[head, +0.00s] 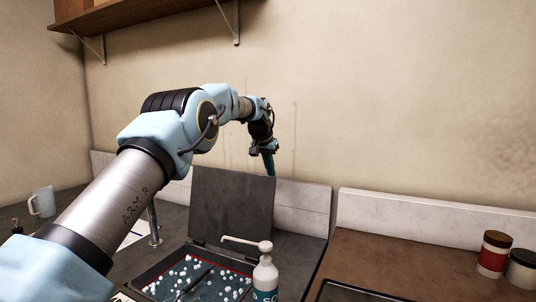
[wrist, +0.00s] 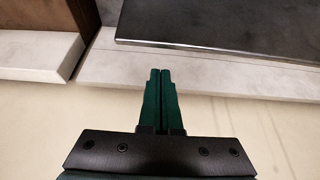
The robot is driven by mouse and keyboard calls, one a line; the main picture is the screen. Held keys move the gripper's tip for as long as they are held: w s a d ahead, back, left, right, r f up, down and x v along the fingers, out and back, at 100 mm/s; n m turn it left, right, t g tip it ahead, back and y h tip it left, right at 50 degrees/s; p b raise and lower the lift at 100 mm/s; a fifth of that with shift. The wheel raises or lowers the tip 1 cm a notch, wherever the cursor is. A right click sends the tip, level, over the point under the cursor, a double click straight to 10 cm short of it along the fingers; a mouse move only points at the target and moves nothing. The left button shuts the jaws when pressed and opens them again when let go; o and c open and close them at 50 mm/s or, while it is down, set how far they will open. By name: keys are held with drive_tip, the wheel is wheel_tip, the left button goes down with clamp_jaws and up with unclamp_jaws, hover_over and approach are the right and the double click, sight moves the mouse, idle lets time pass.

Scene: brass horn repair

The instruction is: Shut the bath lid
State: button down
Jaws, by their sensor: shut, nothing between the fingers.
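The bath (head: 137,283) is a dark tray-like basin with white suds or beads on dark liquid inside a red inner edge. Its lid (head: 230,205) is a flat dark grey panel, standing open and about upright at the bath's back edge. The lid also shows in the wrist view (wrist: 220,25) as a dark plate with a bright edge. My gripper (head: 271,173) has green fingers pointing down near the lid's top right corner. In the wrist view the gripper (wrist: 161,71) is shut and empty, on the wall side of the lid's edge. I cannot tell whether it touches.
A white pump bottle (head: 265,277) stands at the bath's front right. A tap (head: 154,225) rises at its left. A pale mug (head: 42,201) is far left. The wall is close behind.

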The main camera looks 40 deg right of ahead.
drive_tip(key=a, duration=0.1)
drive_tip(key=s+a, duration=0.1)
drive_tip(key=a, duration=0.1)
drive_tip(key=shift+s+a+r+p, duration=0.2)
drive_tip(key=shift+s+r+p, duration=0.15)
drive_tip(key=shift+s+r, duration=0.05)
drive_tip(key=shift+a+b, duration=0.15)
drive_tip(key=shift+b, duration=0.25)
